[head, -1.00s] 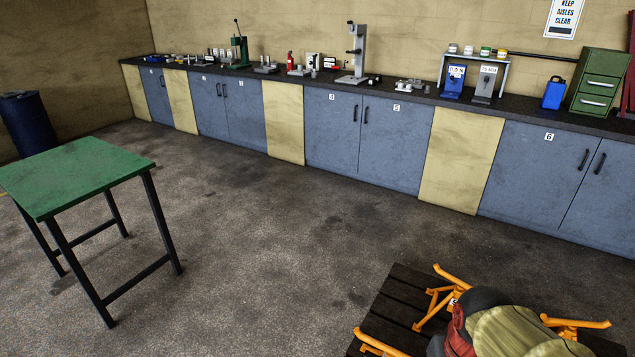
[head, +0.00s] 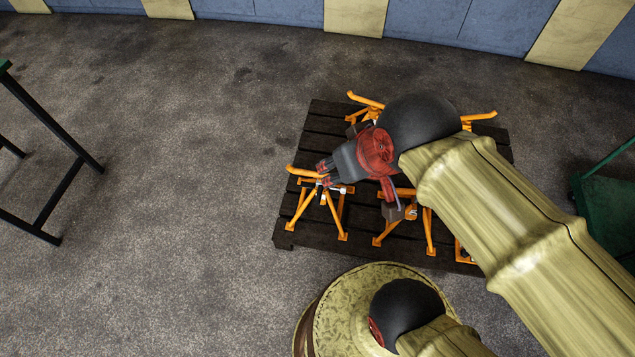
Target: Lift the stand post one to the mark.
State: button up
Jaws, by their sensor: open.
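Several orange stands are on a dark slatted pallet (head: 325,122) in the head view. The front-left orange stand (head: 332,215) has splayed legs, and an orange arm sticks out to its left near the top. My gripper (head: 324,170) is open, with its dark fingers right at the top of this stand. I cannot tell whether the fingers touch its post or are around it. No number shows clearly, so I cannot tell which stand is one. No height mark can be made out.
Another orange stand (head: 428,232) is close to the right, below my wrist. More stands (head: 365,98) are at the pallet's back, partly hidden by my arm. A table leg (head: 60,190) is at left, a green trolley (head: 610,205) at right. The floor left of the pallet is clear.

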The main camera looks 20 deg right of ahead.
aim_at(318, 200)
jog(key=k+l, duration=0.3)
jog(key=l, duration=0.15)
jog(key=k+l+z, duration=0.15)
jog(key=k+l, duration=0.2)
